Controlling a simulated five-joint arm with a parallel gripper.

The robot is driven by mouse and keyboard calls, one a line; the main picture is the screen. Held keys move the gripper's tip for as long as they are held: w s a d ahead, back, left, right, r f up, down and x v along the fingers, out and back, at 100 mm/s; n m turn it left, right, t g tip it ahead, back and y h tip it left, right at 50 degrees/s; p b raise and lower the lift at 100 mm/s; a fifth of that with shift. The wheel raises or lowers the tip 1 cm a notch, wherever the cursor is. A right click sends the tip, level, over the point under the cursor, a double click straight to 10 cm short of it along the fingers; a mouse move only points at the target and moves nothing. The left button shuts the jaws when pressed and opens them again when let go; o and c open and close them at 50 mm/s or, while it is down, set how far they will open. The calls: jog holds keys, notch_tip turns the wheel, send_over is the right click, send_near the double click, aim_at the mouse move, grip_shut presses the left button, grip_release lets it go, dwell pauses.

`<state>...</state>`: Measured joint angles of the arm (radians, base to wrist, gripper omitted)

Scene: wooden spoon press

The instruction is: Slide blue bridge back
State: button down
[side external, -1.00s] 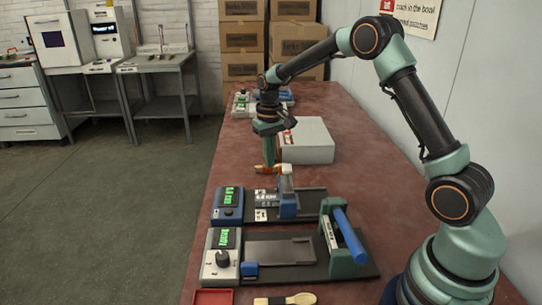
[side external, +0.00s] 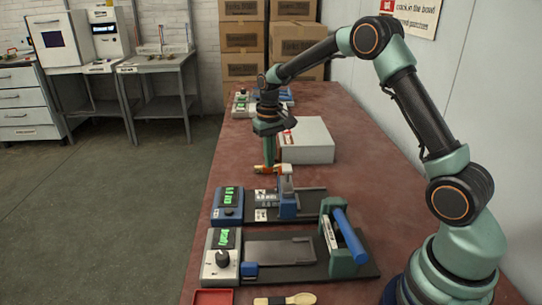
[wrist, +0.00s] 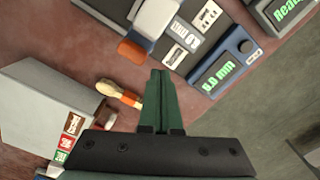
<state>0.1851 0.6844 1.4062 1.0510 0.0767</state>
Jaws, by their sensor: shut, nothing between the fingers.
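The blue bridge (side external: 288,205) straddles a dark rail plate (side external: 315,202) beside a blue readout box (side external: 228,203). My gripper (side external: 268,163) is shut and empty, pointing down just behind the orange tip. In the wrist view the shut fingers (wrist: 160,78) show to the right of the orange tip. I cannot tell whether they touch it.
A grey box (side external: 307,142) stands behind and right on the red bench. Nearer are a press with a blue handle (side external: 349,236), a grey readout box (side external: 222,255), a wooden spoon (side external: 290,299) and a red tray (side external: 213,297). A small orange-and-cream item (wrist: 119,93) lies near my fingers.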

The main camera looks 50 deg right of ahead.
jog(key=shift+f, duration=0.2)
jog(key=shift+f, duration=0.9)
jog(key=shift+d, duration=0.1)
jog(key=shift+s+d, duration=3.5)
jog(key=shift+s, duration=0.05)
jog(key=shift+w+a, duration=0.1)
jog(key=shift+a, duration=0.05)
jog(key=shift+w+a+r, duration=0.1)
jog(key=shift+w+a, duration=0.2)
jog(key=shift+w, duration=0.05)
notch_tip(320, 180, up, 7)
